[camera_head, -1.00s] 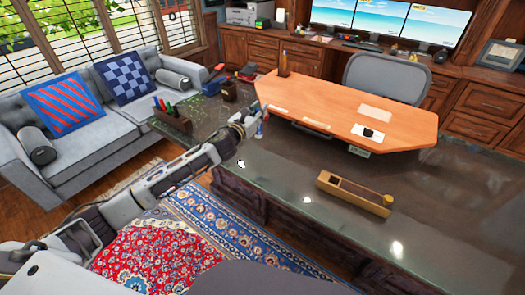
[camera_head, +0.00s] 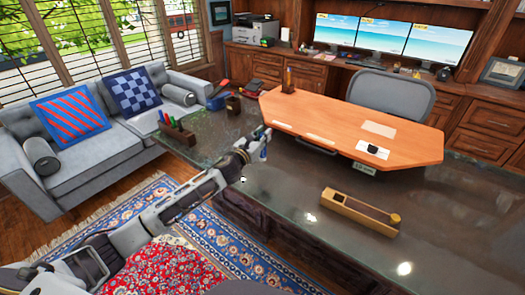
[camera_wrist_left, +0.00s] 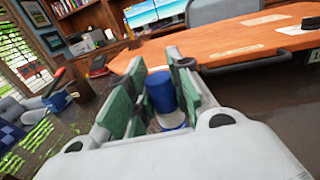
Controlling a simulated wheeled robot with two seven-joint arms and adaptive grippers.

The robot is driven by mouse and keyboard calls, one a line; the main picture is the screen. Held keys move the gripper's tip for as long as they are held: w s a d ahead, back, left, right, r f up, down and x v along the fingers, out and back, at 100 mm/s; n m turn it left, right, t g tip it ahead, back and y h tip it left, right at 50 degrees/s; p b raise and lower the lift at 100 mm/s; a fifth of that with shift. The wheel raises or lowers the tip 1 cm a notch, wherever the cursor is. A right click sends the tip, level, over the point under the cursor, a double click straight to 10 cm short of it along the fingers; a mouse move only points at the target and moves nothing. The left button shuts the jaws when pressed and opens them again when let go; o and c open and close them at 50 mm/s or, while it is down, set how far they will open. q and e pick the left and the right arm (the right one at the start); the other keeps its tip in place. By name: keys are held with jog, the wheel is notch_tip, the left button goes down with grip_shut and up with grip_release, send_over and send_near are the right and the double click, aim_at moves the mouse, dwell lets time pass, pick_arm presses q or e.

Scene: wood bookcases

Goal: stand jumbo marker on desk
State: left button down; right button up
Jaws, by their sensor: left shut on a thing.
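The jumbo marker, blue with a white band, shows in the left wrist view (camera_wrist_left: 160,92) upright between the two green-padded fingers. My left gripper (camera_wrist_left: 150,98) is shut on it. In the head view my left gripper (camera_head: 262,136) reaches in over the dark glossy desk (camera_head: 285,185), and a small blue and white part of the marker (camera_head: 264,153) shows just below the fingers. The marker looks close to the desk top; I cannot tell whether its base touches it. My right gripper is not in view.
A raised orange wooden top (camera_head: 345,135) lies just beyond the gripper. A pen holder (camera_head: 178,134) stands at the left end. The desk between gripper and box is clear.

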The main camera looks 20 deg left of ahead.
pick_arm(q)
jog(key=shift+f, duration=1.15)
notch_tip(320, 180, down, 3)
jog(key=shift+r+b, duration=0.1)
jog(key=shift+b, duration=0.55)
jog(key=shift+f, duration=0.2)
jog(key=c, duration=1.3)
grip_release()
jog(key=shift+f, duration=0.1)
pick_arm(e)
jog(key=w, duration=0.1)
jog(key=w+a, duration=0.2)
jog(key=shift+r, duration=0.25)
